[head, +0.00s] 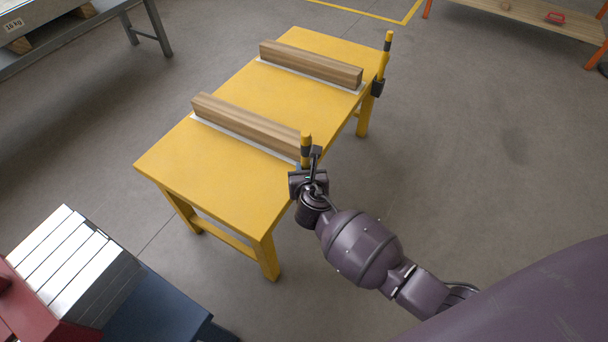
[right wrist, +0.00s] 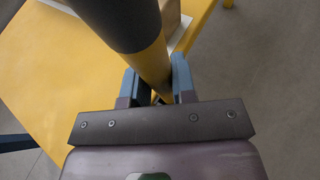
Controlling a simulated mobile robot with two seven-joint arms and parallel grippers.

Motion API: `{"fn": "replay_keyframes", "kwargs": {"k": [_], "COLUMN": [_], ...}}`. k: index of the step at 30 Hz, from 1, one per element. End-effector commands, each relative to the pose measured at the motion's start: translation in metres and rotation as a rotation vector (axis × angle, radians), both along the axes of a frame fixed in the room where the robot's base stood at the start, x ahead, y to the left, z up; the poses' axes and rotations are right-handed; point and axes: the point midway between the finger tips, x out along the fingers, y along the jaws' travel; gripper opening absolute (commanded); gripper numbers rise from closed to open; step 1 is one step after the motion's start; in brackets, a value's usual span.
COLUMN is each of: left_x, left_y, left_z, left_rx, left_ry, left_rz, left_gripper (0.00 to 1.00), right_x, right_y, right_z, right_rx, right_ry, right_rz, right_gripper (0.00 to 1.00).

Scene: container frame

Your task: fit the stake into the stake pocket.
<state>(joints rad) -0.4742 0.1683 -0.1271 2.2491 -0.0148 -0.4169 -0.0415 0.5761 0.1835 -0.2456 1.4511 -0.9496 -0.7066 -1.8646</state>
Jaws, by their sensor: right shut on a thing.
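A yellow stake (head: 306,139) with a dark band stands about upright at the table's near right edge, by the end of the nearer wooden beam. My right gripper (head: 307,167) is shut on it. In the right wrist view the stake (right wrist: 151,62) passes between the two blue-grey fingers of the right gripper (right wrist: 156,82), its dark band towards the camera. The stake's lower end and any pocket under it are hidden by the gripper. A second yellow stake (head: 387,52) stands upright in a dark stake pocket (head: 377,87) at the far right edge. My left gripper is not in view.
The yellow table (head: 190,160) carries two wooden beams, a nearer one (head: 245,122) and a farther one (head: 310,62), on pale strips. Silver blocks (head: 75,260) are stacked at lower left. A wooden-topped bench (head: 530,17) stands at upper right. The floor right of the table is clear.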

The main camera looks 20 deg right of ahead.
Motion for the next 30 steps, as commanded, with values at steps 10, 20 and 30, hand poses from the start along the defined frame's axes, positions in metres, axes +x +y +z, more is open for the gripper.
{"fn": "replay_keyframes", "kwargs": {"k": [10, 20, 30], "left_x": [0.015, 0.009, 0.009], "left_y": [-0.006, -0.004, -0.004], "left_z": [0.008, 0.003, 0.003], "left_rx": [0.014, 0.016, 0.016], "left_ry": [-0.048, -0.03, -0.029], "left_rz": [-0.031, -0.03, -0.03], "left_gripper": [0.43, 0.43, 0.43], "right_x": [0.0, -0.001, -0.001], "right_y": [0.0, 0.0, 0.0], "right_z": [-0.023, -0.027, -0.027], "right_rx": [0.001, 0.001, 0.001], "right_ry": [0.002, 0.004, 0.004], "right_rz": [0.0, -0.001, -0.001], "right_gripper": [0.0, 0.38, 0.5]}}
